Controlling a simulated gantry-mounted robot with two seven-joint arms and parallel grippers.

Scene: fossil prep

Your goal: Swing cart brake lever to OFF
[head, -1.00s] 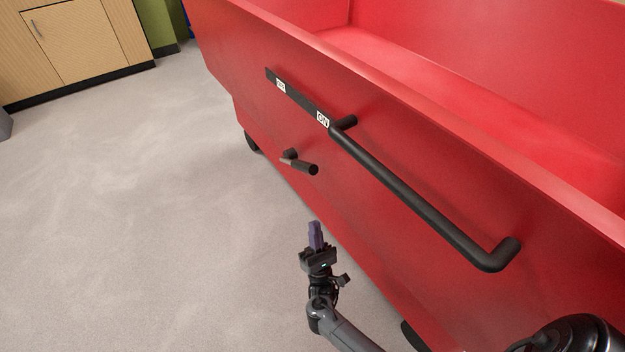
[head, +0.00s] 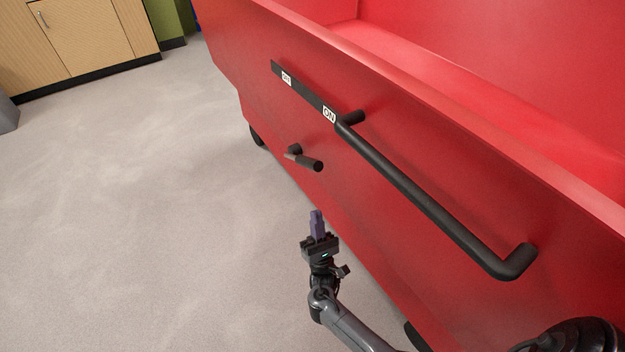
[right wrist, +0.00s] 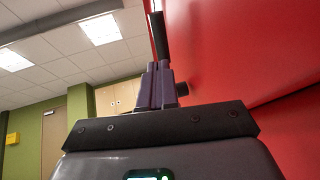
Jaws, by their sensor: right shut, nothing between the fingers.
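The brake lever (head: 303,158) is a small dark lever with a stubby round grip, on the side of the red cart (head: 235,60). Above it, a black label strip (head: 305,93) carries two white labels. The nearer one reads ON; the farther one is too small to read surely. My right gripper (head: 317,213) has purple fingers, shut and empty, pointing up below the lever in the picture and apart from it. The fingers also show together in the right wrist view (right wrist: 160,85). A dark bar rises behind them there; I cannot tell which part it is. My left gripper is not in view.
A long black push handle (head: 430,205) stands out from the cart side, right of the lever. Dark wheels (head: 256,135) show under the cart. Grey floor (head: 130,210) is open to the left. A wooden cabinet (head: 80,40) stands at the far left.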

